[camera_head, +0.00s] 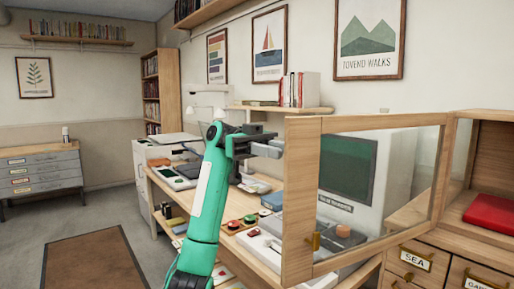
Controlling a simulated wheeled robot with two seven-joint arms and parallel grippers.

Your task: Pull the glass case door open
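The glass case door (303,190) has a pale wood frame around a clear pane. It stands swung out to the left from the case (495,236), and the case's inside shows at the right. A small brass handle (313,241) sits low on the door's left stile. My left gripper (272,145) is at the outer left edge of the door, near its top and well above the handle. Its tips meet the door's edge in the picture; I cannot tell whether they touch it or how wide they are. My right gripper is out of view.
A red book (490,213) lies inside the case. Drawers labelled SEA (415,258) and GARDEN are below it. A desk (178,194) with devices and a monitor (348,167) stands behind the door and my arm. Open floor with a brown rug (95,262) is at the left.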

